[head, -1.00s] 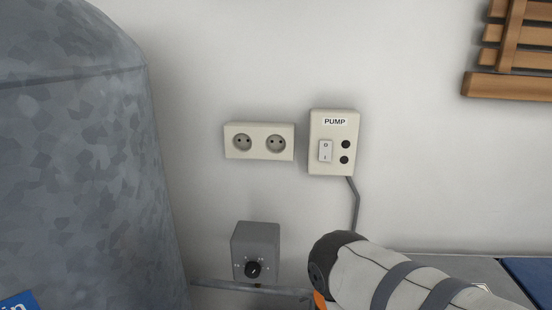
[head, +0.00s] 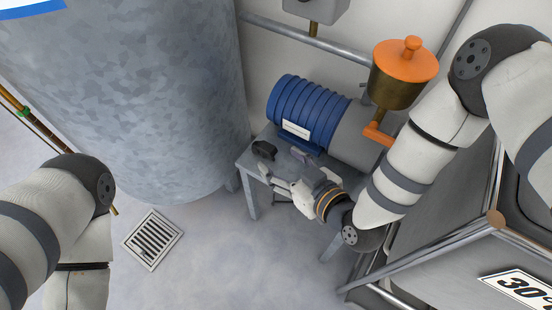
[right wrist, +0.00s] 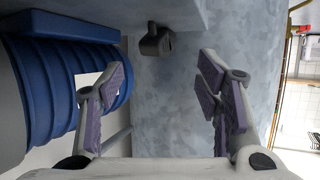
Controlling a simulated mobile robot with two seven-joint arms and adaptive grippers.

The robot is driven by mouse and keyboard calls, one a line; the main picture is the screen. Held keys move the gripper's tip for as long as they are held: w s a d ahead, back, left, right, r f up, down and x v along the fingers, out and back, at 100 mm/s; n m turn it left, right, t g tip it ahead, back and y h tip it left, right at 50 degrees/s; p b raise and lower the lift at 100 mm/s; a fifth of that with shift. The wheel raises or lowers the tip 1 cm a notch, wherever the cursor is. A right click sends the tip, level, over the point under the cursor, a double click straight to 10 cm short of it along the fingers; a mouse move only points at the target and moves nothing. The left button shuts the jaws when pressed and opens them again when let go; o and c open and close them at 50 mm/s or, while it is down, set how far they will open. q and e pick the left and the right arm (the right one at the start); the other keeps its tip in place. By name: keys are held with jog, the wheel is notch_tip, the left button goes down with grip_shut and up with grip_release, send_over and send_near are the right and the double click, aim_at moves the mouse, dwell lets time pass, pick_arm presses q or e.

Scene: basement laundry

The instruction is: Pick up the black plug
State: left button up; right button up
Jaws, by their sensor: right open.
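The black plug (head: 264,150) lies on the small grey stand (head: 246,166) beside the blue motor, near the stand's left end. It also shows in the right wrist view (right wrist: 155,42) as a dark block beyond the fingertips, at top centre. My right gripper (head: 282,166) is open and empty, with its fingers pointing toward the plug. In the right wrist view the two fingers (right wrist: 163,75) are spread wide, with the plug ahead between their lines and apart from them. My left arm shows at the left of the head view, but its gripper is out of frame.
The blue ribbed pump motor (head: 308,108) stands close to the right gripper's fingers. A brass cup with an orange lid (head: 405,72) rises behind my right arm. A large galvanized tank (head: 130,90) is at left. A floor drain (head: 152,240) lies in open floor.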

aim_at(267, 148)
jog(key=b+x, duration=0.2)
jog(key=x, duration=0.4)
jog(key=shift+w, duration=0.3)
jog(key=shift+w+a+r, duration=0.1)
jog(key=shift+w+a, duration=0.1)
jog(key=shift+w, duration=0.05)
grip_shut()
